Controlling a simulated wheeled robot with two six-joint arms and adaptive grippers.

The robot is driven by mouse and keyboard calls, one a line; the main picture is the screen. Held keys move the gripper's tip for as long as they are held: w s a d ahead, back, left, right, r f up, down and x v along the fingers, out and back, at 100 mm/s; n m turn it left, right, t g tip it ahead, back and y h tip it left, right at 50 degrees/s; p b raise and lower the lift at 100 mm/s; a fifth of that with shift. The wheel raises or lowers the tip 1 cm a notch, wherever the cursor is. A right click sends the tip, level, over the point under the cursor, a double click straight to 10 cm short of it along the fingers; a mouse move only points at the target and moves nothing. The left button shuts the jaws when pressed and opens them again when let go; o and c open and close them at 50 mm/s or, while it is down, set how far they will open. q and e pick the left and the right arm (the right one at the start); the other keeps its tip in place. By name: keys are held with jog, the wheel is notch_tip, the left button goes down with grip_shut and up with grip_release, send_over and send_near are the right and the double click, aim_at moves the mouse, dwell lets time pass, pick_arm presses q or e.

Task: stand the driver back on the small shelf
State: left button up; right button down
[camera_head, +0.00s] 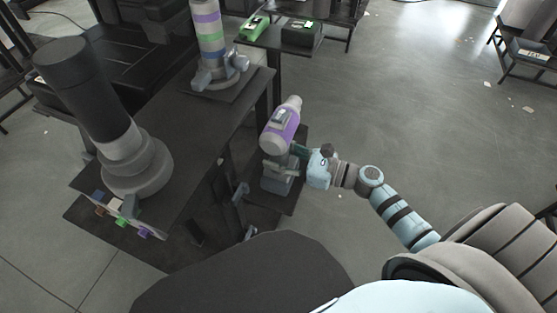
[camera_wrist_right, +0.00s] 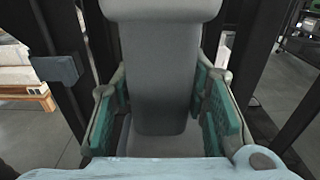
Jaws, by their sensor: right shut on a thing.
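The driver (camera_head: 283,125), with a grey and purple body, stands roughly upright in the middle of the head view. My right gripper (camera_head: 297,158) comes from the right and is shut on its handle. In the right wrist view the grey handle (camera_wrist_right: 160,75) is between the teal finger pads of my right gripper (camera_wrist_right: 165,110). The small shelf (camera_head: 287,206) is a dark plate beside the bench, below the driver. I cannot tell whether the driver's base touches it. My left gripper is not in view.
A dark bench (camera_head: 190,130) lies left of the driver, carrying a large black and grey column (camera_head: 85,100) and a banded column (camera_head: 209,35). A rear table holds a green item (camera_head: 255,27) and a dark box (camera_head: 301,35). Open floor (camera_head: 400,100) lies to the right.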

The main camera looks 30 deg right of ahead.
jog(key=shift+f, duration=0.25)
jog(key=c, duration=0.9)
grip_release()
jog(key=shift+c, duration=0.2)
jog(key=shift+r, duration=0.1)
jog(key=shift+s+d+r, duration=0.1)
jog(key=p+v, duration=0.1)
jog(key=v, duration=1)
jog(key=shift+s+d, duration=0.15)
jog(key=shift+s, duration=0.15)
